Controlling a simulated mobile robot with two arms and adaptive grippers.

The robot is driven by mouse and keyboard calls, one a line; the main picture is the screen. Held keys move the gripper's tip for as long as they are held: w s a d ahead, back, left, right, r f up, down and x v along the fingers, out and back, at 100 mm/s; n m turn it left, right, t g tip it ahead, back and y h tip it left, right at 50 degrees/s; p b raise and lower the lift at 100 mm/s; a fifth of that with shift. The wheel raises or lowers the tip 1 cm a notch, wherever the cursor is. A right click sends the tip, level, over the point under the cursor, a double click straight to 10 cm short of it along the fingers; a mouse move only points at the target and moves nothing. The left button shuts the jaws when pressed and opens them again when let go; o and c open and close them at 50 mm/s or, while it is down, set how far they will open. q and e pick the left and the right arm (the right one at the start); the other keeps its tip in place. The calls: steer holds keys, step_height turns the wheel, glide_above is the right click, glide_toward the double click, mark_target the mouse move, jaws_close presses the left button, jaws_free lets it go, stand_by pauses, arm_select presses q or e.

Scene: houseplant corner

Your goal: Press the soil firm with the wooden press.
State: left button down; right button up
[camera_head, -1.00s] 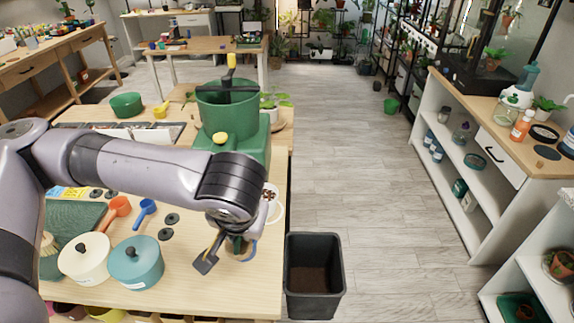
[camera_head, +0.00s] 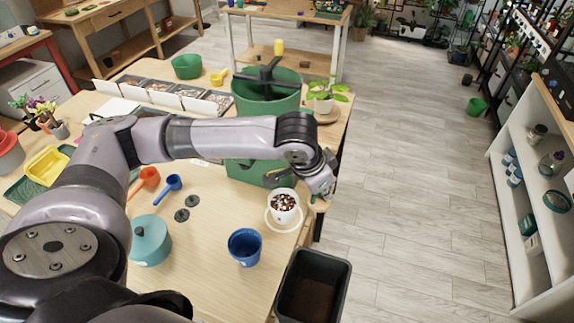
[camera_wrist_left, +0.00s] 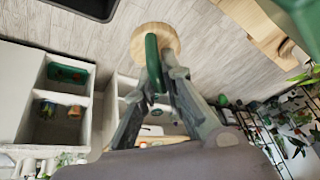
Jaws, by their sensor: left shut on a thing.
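My left gripper (camera_head: 322,188) is past the right edge of the table, beside the white pot. In the left wrist view its fingers (camera_wrist_left: 160,82) are shut on the green handle of the wooden press (camera_wrist_left: 142,38), whose round pale wooden disc shows beyond them. In the head view the press is mostly hidden by the gripper. The white pot (camera_head: 284,208) holds a brown and white speckled fill and stands on a white ring or saucer. A blue pot (camera_head: 245,250) stands in front of it; its inside looks dark. My right gripper is not in view.
A black bin (camera_head: 338,290) with brown matter inside stands by the table's front right corner. A green machine (camera_head: 265,105) and a potted plant (camera_head: 322,104) stand behind the white pot. A teal lidded pot (camera_head: 152,245) is left. The floor right of the table is clear.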

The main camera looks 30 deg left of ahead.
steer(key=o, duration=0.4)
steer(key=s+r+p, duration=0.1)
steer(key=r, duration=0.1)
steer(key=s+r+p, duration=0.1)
steer(key=p, duration=0.1)
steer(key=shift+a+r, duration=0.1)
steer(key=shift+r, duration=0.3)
arm_select(q)
steer(key=w+a+f+m+b, duration=0.1)
steer(key=a+f, duration=0.2)
steer(key=a, duration=0.1)
steer(key=w+a+f+m+g+h+b, duration=0.1)
steer(key=a+f+m, duration=0.1)
steer(key=a+f, duration=0.2)
steer(key=w+a+f+m+h+b, duration=0.1)
steer(key=a+f+b, duration=0.1)
steer(key=a+f, duration=0.1)
steer(key=shift+a+f+m+g, duration=0.2)
steer(key=shift+a+m+g, duration=0.1)
steer(key=shift+a, duration=0.5)
steer(key=shift+f, duration=0.65)
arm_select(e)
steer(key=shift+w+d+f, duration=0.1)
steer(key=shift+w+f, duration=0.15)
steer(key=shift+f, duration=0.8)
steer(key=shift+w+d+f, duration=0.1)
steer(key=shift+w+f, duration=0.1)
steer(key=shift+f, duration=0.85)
